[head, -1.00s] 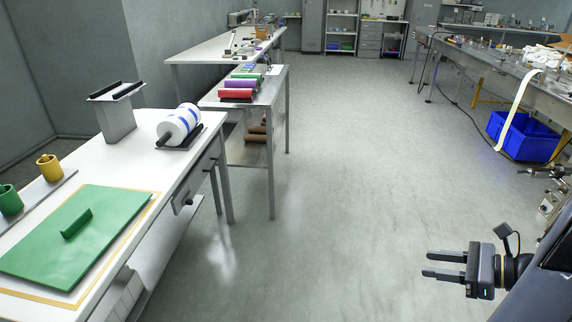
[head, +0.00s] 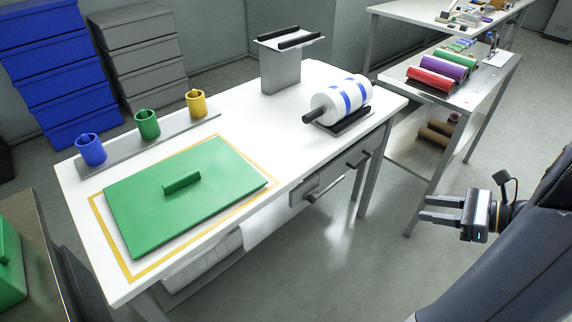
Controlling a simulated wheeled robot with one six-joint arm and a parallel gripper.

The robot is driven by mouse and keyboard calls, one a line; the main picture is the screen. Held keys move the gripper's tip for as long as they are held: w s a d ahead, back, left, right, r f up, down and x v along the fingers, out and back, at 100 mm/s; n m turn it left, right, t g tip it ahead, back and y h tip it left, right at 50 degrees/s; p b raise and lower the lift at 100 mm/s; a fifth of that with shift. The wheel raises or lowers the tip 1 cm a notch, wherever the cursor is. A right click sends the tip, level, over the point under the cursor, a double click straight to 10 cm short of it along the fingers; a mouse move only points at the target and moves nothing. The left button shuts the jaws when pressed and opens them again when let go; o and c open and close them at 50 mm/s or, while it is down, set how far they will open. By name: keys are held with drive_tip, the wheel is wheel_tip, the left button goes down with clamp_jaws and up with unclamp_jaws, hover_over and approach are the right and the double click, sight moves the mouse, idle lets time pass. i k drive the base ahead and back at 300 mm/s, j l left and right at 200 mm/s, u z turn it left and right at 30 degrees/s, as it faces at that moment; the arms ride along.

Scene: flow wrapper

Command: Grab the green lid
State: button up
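The green lid (head: 222,205) is a flat rectangular plate with a raised green handle (head: 181,182) in its middle. It lies on the white table (head: 290,150), inside a yellow outlined rectangle (head: 110,238). My gripper (head: 422,208) is at the right of the head view, over the floor and well to the right of the lid. Its two dark fingers point left and are apart, with nothing between them.
Blue (head: 91,150), green (head: 148,125) and yellow (head: 196,104) cups stand on a grey strip behind the lid. A white-and-blue roll (head: 341,98) and a grey stand (head: 281,72) are further right. A green box (head: 8,265) is at lower left. Open floor lies before the table.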

sight(151, 206)
drive_tip(key=i+u, duration=0.15)
drive_tip(key=u, duration=0.35)
drive_tip(key=i+l+u, duration=0.15)
drive_tip(key=u, duration=0.3)
drive_tip(key=i+l+u, duration=0.15)
drive_tip(key=u, duration=0.35)
drive_tip(key=i+l+u, duration=0.1)
drive_tip(key=u, duration=0.35)
drive_tip(key=i+l+u, duration=0.1)
drive_tip(key=l+u, duration=0.15)
drive_tip(key=i+l+u, duration=0.1)
drive_tip(key=u, duration=0.2)
drive_tip(key=l, duration=0.1)
